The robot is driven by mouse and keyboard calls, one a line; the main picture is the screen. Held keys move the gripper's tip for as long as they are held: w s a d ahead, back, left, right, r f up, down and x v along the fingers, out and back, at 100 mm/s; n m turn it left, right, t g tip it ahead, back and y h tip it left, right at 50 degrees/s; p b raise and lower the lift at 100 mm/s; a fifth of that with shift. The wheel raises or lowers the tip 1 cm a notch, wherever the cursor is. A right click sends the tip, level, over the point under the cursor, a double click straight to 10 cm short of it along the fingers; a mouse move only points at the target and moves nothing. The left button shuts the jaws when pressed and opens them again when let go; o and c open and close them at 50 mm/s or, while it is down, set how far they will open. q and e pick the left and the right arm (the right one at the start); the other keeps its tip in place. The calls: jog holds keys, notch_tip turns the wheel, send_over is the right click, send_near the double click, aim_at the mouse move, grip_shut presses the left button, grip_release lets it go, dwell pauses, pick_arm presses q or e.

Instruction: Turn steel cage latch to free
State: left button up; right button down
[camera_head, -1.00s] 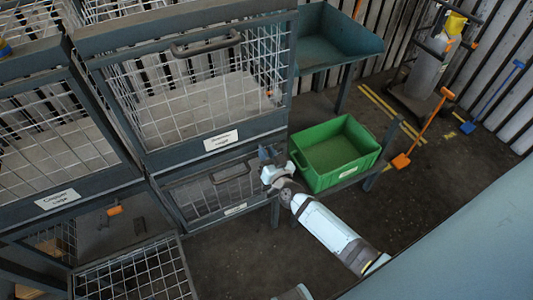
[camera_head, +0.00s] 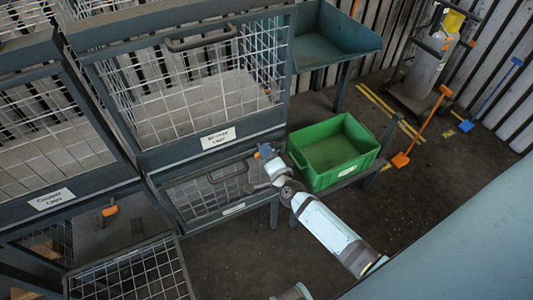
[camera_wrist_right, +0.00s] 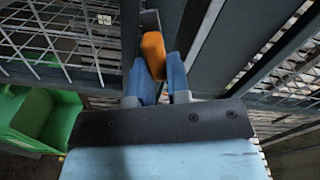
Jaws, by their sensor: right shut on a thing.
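The orange latch handle (camera_wrist_right: 153,52) stands between the blue fingertips of my right gripper (camera_wrist_right: 164,82) in the right wrist view. The gripper is shut on it. In the head view my right gripper (camera_head: 264,153) is at the upper right corner of the lower mesh cage (camera_head: 205,192), with a bit of orange showing at its tips. The cage door looks shut. Its label (camera_head: 233,208) is too small to read. The fingers partly hide the latch, so its exact angle is unclear. My left gripper is not in view.
A green crate (camera_head: 368,165) stands close to the right of my right gripper. The bronze cage (camera_head: 217,150) is above, the copper cage (camera_head: 72,193) at left. A mesh door (camera_head: 130,272) sticks out at lower left. The floor (camera_head: 440,195) at right is mostly clear.

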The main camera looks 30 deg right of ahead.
jog(key=m+b, duration=0.1)
jog(key=m, duration=0.3)
jog(key=shift+f, duration=0.2)
dwell(0.6)
jog(key=c, duration=1.1)
grip_release()
jog(key=s, duration=0.9)
jog(key=s+b, duration=0.1)
jog(key=s, duration=0.4)
jog(key=shift+a, duration=0.35)
